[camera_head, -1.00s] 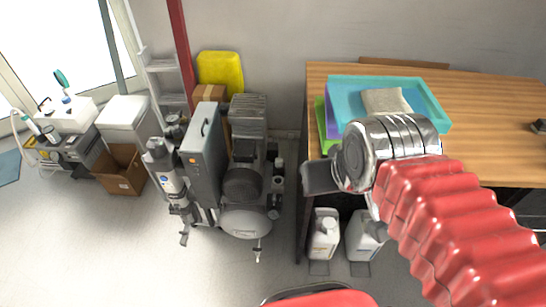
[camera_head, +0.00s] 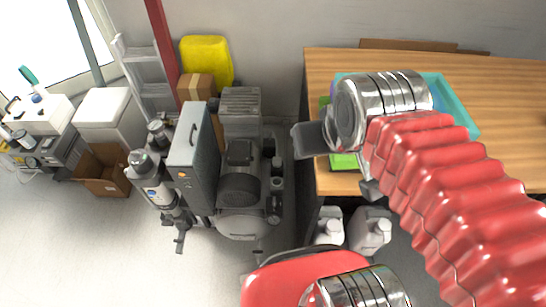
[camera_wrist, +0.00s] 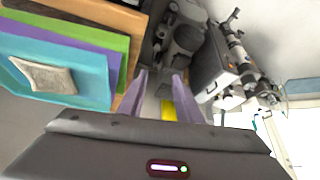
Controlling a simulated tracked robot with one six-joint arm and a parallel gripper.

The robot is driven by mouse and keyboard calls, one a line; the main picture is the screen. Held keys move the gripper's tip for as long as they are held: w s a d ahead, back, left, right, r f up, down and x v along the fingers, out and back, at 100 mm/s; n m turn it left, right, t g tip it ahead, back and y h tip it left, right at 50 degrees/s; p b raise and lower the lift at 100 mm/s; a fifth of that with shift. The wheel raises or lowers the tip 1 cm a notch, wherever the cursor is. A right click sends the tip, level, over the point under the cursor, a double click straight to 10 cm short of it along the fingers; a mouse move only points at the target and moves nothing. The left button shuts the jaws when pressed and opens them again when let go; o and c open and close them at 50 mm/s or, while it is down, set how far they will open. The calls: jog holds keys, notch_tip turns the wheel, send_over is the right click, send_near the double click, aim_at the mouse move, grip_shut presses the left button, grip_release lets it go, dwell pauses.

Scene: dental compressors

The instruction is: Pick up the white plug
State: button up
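I cannot make out a white plug for certain in either view. The grey compressor (camera_head: 240,185) stands on the floor left of the table, with a tall grey cabinet unit (camera_head: 195,155) beside it. My gripper (camera_wrist: 160,76) is open in the wrist view, with its two fingers apart and nothing held between them. Beyond the fingers are the compressor equipment (camera_wrist: 182,42) and a patch of yellow. In the head view my gripper's dark body (camera_head: 310,140) hangs beside the table's left edge, right of the compressor; its fingertips cannot be made out there.
The wooden table (camera_head: 500,90) holds a teal tray (camera_head: 455,105), partly behind my arm. White jugs (camera_head: 368,232) stand under it. A yellow container (camera_head: 205,60), cardboard box (camera_head: 103,170) and ladder (camera_head: 142,75) are at the back left. Floor at the front left is clear.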

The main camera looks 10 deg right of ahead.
jog(key=shift+w, duration=0.3)
jog(key=shift+o, duration=0.2)
jog(key=o, duration=0.4)
jog(key=shift+w, duration=0.7)
jog(key=shift+o, duration=0.7)
jog(key=w+f+g, duration=0.1)
jog(key=w+f, duration=0.1)
jog(key=w, duration=1.1)
jog(key=shift+w+d+m+g, duration=0.15)
jog(key=shift+d+m+g, duration=0.25)
jog(key=w+f+m+g, duration=0.1)
jog(key=w+f+g, duration=0.2)
jog(key=w+f, duration=1.85)
notch_tip(320, 180, down, 22)
jog(key=w+g, duration=0.1)
jog(key=shift+w+d+m, duration=0.2)
jog(key=shift+w+m, duration=0.1)
jog(key=shift+w, duration=0.05)
